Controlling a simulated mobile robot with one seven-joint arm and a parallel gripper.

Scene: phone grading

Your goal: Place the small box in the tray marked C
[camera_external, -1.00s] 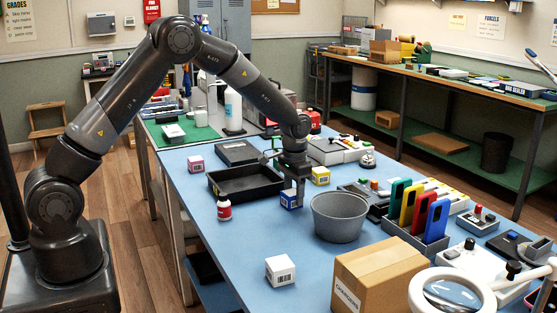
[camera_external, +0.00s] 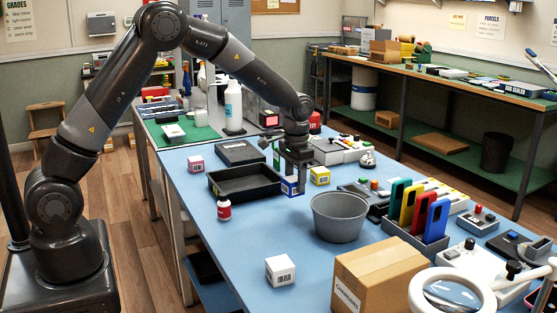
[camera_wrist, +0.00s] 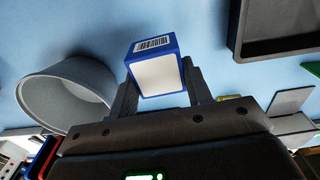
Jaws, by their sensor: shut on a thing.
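My gripper (camera_external: 296,186) points down over the blue table and is shut on a small blue box with white faces (camera_external: 289,186). In the wrist view the blue box (camera_wrist: 155,70) sits between the two fingers, with a barcode on one face. The box is just right of an open, empty black tray (camera_external: 222,189), whose edge also shows in the wrist view (camera_wrist: 240,48). A dark, flat tray-like thing (camera_external: 240,152) lies behind it. No letter C is readable on either.
A grey bin (camera_external: 339,218) stands right of the gripper. A yellow box (camera_external: 319,177) is close behind it. A pink box (camera_external: 196,164), a red bottle (camera_external: 224,209) and a white box (camera_external: 280,270) stand apart.

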